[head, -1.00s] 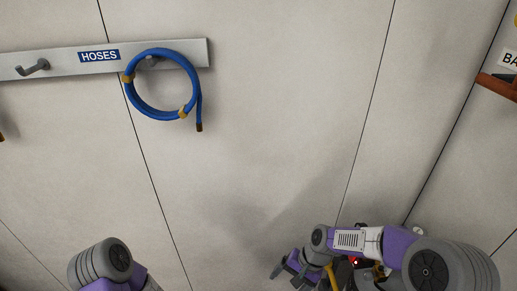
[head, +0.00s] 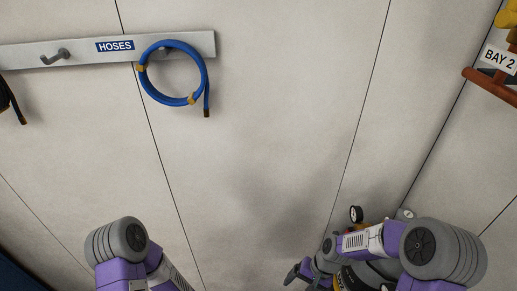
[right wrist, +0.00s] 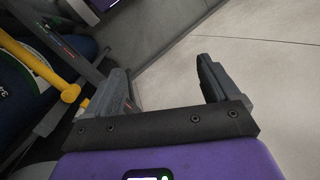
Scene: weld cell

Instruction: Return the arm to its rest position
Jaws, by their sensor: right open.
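My right arm comes in at the lower right of the head view, its purple and grey links bent at the elbow. My right gripper (head: 298,272) is at its end, low in that view and partly cut off by the bottom edge. In the right wrist view, my right gripper (right wrist: 165,84) has its two dark fingers wide apart with nothing between them. Only floor and wall surface show beyond the fingers. My left arm shows at the lower left of the head view; its gripper is out of view.
A blue hose (head: 150,88) hangs from the HOSES rack (head: 190,44) on the wall. A gauge (head: 356,214) shows behind my right arm. In the right wrist view, a yellow bar (right wrist: 42,68) and a dark blue rounded body (right wrist: 18,100) lie close left of the fingers.

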